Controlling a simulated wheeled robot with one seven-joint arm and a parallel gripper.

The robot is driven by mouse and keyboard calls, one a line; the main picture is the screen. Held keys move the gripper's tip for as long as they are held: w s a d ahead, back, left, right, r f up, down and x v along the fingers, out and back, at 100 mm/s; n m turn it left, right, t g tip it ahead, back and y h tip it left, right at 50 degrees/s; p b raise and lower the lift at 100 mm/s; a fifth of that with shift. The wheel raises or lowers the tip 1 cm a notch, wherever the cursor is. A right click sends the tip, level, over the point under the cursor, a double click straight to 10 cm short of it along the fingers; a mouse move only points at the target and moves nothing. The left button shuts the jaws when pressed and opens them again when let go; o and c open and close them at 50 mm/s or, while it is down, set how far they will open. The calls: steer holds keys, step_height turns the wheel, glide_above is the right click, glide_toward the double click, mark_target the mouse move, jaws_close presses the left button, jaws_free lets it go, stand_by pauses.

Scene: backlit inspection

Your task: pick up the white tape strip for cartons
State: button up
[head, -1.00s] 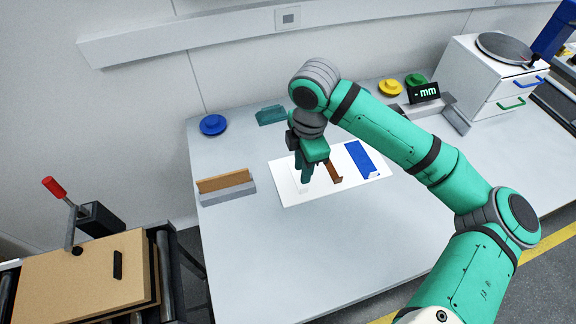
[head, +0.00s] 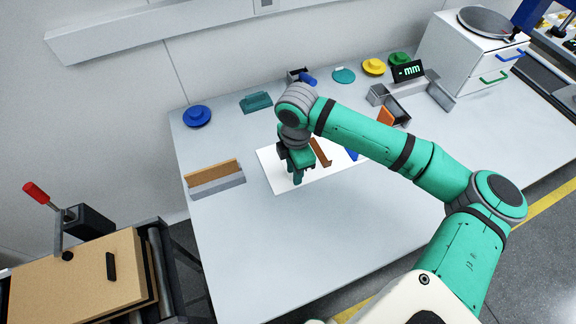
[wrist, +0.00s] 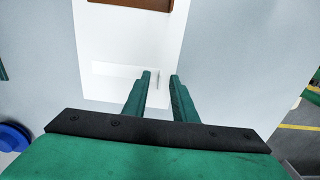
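The white tape strip (wrist: 115,70) lies on the white backlit panel (wrist: 85,20) in the wrist view, faint against it. Its right end, with what looks like a small raised tab, reaches towards the space between my fingertips. My gripper (wrist: 161,77) is open, with a clear gap between its two green fingers, pointing down at the panel. In the head view my gripper (head: 298,180) is over the left part of the panel (head: 270,176). There the white strip cannot be made out. Whether the fingers touch the strip cannot be told.
A brown strip (head: 321,152) and a blue strip (head: 351,154) lie to the right on the panel. A grey holder with a brown board (head: 214,176) stands left. A blue disc (head: 197,116) and teal block (head: 257,103) sit behind. The front table is clear.

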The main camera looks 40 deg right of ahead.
steer(key=shift+f, duration=0.4)
jaws_close()
steer(key=shift+r, duration=0.1)
